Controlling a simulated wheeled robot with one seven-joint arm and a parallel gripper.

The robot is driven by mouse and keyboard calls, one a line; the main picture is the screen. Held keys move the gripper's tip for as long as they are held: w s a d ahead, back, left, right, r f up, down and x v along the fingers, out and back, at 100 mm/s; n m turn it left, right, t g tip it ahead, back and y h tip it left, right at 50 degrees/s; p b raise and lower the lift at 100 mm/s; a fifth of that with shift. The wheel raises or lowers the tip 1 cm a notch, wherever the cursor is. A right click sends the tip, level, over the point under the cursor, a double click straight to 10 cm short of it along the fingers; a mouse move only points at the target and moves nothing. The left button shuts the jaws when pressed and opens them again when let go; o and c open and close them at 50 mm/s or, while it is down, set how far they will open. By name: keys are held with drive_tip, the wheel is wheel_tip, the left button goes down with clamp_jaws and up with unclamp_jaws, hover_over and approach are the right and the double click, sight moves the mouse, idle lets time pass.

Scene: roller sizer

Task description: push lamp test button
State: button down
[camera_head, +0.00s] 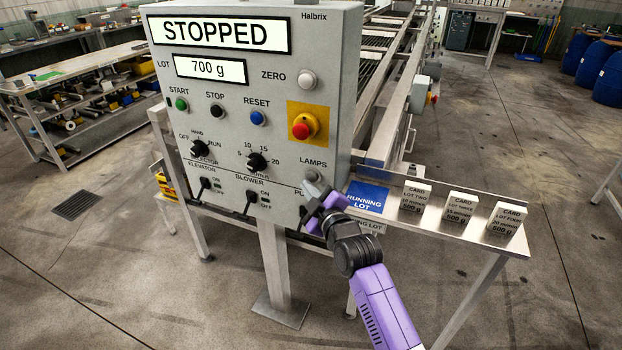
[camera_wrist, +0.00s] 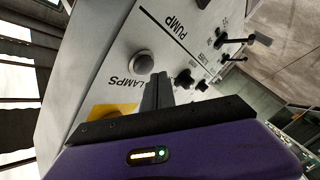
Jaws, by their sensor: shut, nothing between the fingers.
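The lamp test button is the round grey button (camera_head: 314,176) under the word LAMPS, low on the right side of the grey control panel (camera_head: 240,130). My gripper (camera_head: 311,190) is at the panel's lower right, just below the button in the head view. Its fingers are shut and empty. In the wrist view the fingertips (camera_wrist: 160,77) lie just beside the button's edge, not over its middle. I cannot tell whether they touch the panel.
The yellow-backed red stop button (camera_head: 302,127) sits above LAMPS. The PUMP label (camera_wrist: 185,22) and switches lie close to my fingers. A steel shelf with a blue RUNNING LOT plate (camera_head: 367,197) and card blocks (camera_head: 460,206) is at the right. The display (camera_head: 220,34) reads STOPPED.

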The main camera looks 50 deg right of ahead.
drive_tip(key=shift+d, duration=0.1)
idle(0.5)
drive_tip(key=shift+w+d+b, duration=0.15)
drive_tip(key=shift+d+b, duration=0.1)
drive_tip(key=shift+b, duration=0.15)
drive_tip(key=shift+w+d+b, duration=0.15)
drive_tip(key=shift+d+b, duration=0.3)
drive_tip(key=shift+d, duration=0.1)
idle(0.6)
drive_tip(key=shift+a, duration=0.15)
drive_tip(key=shift+s+a+p, duration=0.3)
drive_tip(key=shift+a+p, duration=0.2)
drive_tip(key=shift+a, duration=0.25)
drive_tip(key=shift+s+a+p, duration=0.3)
drive_tip(key=shift+a+p, duration=0.15)
drive_tip(key=shift+a, duration=0.35)
drive_tip(key=shift+s+a+p, duration=0.25)
drive_tip(key=shift+a+p, duration=0.25)
drive_tip(key=shift+a, duration=0.3)
drive_tip(key=shift+s+a+p, duration=0.3)
drive_tip(key=shift+a+p, duration=0.15)
drive_tip(key=shift+a, duration=0.35)
